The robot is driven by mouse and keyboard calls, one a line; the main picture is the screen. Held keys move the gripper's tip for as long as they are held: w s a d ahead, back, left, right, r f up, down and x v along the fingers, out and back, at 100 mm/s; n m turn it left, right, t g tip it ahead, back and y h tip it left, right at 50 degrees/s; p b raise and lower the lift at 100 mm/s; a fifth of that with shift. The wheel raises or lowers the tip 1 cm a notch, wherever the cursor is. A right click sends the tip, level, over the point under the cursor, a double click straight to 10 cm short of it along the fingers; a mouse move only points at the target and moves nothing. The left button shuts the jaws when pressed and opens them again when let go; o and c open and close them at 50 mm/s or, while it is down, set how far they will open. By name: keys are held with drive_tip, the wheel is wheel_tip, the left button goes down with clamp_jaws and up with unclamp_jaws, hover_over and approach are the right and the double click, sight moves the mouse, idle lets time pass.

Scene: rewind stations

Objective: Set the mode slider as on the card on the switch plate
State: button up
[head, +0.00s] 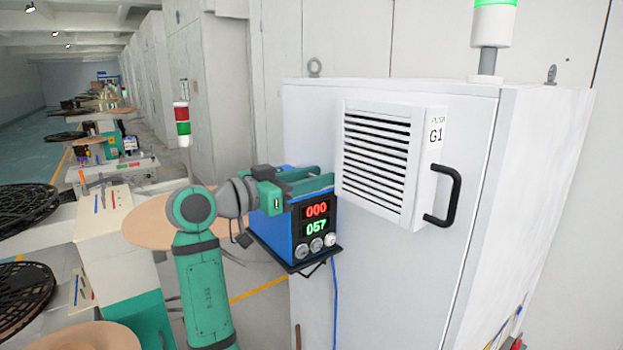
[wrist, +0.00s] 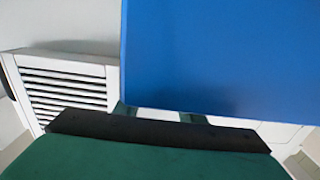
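No mode slider, switch plate or card can be made out in either view. My gripper (head: 326,180) is at the upper edge of a blue counter box (head: 272,228), left of a louvred white housing (head: 376,160). Its two green fingers look apart, with nothing seen between them; I cannot tell whether they touch the box. In the wrist view the fingertips (wrist: 157,116) show as two small green pieces beyond a dark edge, partly hidden. The blue box (wrist: 220,55) fills the upper right there, and the louvres (wrist: 65,90) show at left.
The box's display reads 000 and 057, above several knobs. A black handle (head: 450,196) sticks out at right. A red-green light (head: 182,122) and tables with reels stand at left.

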drive_tip(key=shift+a, duration=0.1)
drive_tip(key=v, duration=1.1)
